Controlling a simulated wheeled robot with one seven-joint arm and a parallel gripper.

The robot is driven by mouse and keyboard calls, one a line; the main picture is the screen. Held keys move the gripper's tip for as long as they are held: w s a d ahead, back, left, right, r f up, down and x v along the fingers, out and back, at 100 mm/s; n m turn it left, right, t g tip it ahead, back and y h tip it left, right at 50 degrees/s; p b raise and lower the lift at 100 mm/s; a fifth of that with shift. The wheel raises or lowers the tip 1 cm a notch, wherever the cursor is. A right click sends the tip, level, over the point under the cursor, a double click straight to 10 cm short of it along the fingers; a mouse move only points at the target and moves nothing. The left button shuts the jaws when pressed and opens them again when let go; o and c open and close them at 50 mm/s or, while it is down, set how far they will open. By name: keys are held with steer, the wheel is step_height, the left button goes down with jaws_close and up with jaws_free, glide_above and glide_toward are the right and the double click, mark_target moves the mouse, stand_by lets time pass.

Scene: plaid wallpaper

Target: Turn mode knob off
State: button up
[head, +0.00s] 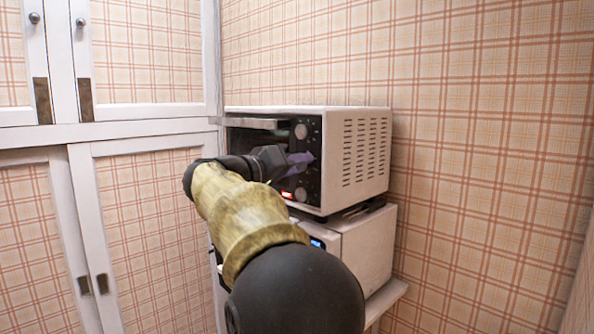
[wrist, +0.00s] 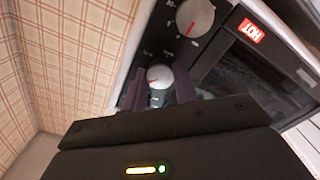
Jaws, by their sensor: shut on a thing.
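The toaster oven (head: 355,150) is white with a black control panel and side vents. In the wrist view, my gripper (wrist: 158,88) has its two dark purple fingers on either side of a small silver knob (wrist: 159,75) with a red mark, and is shut on it. In the head view my gripper (head: 300,160) reaches the middle of the panel and hides that knob. Another knob shows above it (head: 301,131) and one below it (head: 300,194). A larger knob (wrist: 195,17) with a red pointer shows in the wrist view. I cannot tell which setting the held knob points to.
A red lit "HOT" sign (wrist: 251,31) is beside the oven door. A second white appliance (head: 362,245) with a blue display stands underneath, on a white shelf (head: 386,297). White cabinets (head: 150,120) stand at the left; the plaid wall is close behind and to the right.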

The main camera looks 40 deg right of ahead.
steer(key=shift+w+n, duration=0.1)
steer(key=shift+n, duration=3.8)
steer(key=o, duration=1)
steer(key=shift+c, duration=0.2)
steer(key=shift+a, duration=0.15)
steer(key=s+a+b, duration=0.1)
steer(key=a+b, duration=0.1)
steer(key=a, duration=1.5)
steer(key=shift+s, duration=0.2)
